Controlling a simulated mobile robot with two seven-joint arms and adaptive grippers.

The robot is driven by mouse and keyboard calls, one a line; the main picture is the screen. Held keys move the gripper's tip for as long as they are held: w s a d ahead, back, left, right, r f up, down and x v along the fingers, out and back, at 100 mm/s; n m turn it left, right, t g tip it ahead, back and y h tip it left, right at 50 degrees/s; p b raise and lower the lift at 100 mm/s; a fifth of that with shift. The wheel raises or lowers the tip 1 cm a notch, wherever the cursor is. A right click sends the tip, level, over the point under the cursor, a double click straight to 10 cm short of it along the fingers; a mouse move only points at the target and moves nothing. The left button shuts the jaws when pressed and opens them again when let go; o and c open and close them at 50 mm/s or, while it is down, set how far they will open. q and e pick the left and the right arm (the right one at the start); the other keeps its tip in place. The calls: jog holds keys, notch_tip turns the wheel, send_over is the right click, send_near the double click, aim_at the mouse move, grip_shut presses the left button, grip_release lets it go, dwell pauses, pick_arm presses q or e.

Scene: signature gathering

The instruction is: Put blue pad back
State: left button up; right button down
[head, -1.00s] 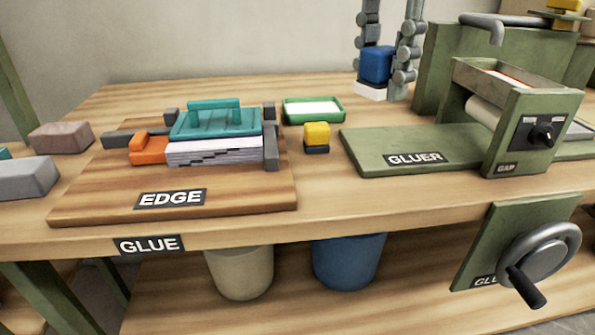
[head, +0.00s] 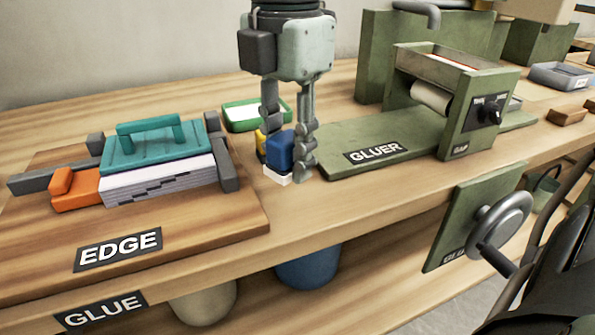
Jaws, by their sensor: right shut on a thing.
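The blue pad (head: 280,150) is a small blue block with a white base (head: 277,175). My right gripper (head: 289,158) comes down from above and is shut on the blue pad, one finger on each side. The pad is low over the table, just in front of the yellow pad (head: 261,143), which it partly hides. I cannot tell whether its base touches the table. My left gripper is not in view.
The green tray (head: 241,118) with a white inside is behind. The EDGE board (head: 190,234) with a teal-topped paper stack (head: 165,180) is at left. The green GLUER machine (head: 385,140) is close at right. Bare table lies in front of the pad.

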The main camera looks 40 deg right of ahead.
aim_at(299, 198)
jog(key=shift+w+d+f, duration=0.15)
jog(key=shift+d+f, duration=0.1)
jog(key=shift+d, duration=0.2)
jog(key=shift+w+d+f, duration=0.1)
jog(key=shift+d+f, duration=0.15)
jog(key=shift+d, duration=0.2)
jog(key=shift+d+f, duration=0.1)
jog(key=shift+f, duration=0.2)
notch_tip(299, 198, down, 3)
jog(key=shift+f+p, duration=0.15)
jog(key=shift+p, duration=0.15)
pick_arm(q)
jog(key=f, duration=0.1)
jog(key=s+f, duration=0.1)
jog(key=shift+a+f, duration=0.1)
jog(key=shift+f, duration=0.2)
pick_arm(e)
jog(key=shift+f, duration=0.15)
jog(key=shift+f, duration=0.15)
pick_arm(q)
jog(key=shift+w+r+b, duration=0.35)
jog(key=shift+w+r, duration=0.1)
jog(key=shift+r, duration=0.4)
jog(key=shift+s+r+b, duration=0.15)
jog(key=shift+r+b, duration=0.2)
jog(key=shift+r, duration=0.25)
pick_arm(e)
jog(key=shift+s+f, duration=0.1)
jog(key=shift+f, duration=0.2)
